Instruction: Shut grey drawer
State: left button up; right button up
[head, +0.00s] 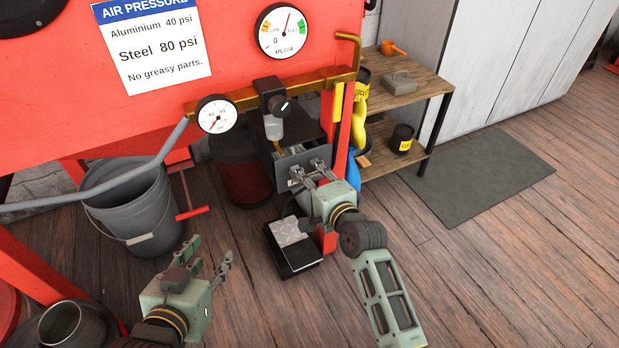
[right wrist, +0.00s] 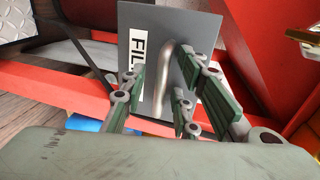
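The grey drawer front (head: 291,162) is under the red cabinet, below the regulator. In the right wrist view the grey drawer front (right wrist: 140,22) has a white label starting "FIL" and a curved metal handle (right wrist: 168,85). My right gripper (head: 313,172) is at this front. In its wrist view the fingers (right wrist: 155,95) are spread on both sides of the handle, with a visible gap on the left, so it is not closed on it. How far the drawer stands out is hard to tell. My left gripper (head: 210,258) is open and empty above the floor at lower left.
A grey bucket (head: 135,205) stands at left, with a grey hose above it. A black pedal with a metal plate (head: 293,245) sits on the floor below my right gripper. A wooden shelf (head: 420,92) and dark mat (head: 480,175) are at right. The floor at lower right is clear.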

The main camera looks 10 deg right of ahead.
jog(key=shift+c, duration=0.3)
jog(key=c, duration=0.6)
grip_shut()
jog(key=shift+f, duration=0.15)
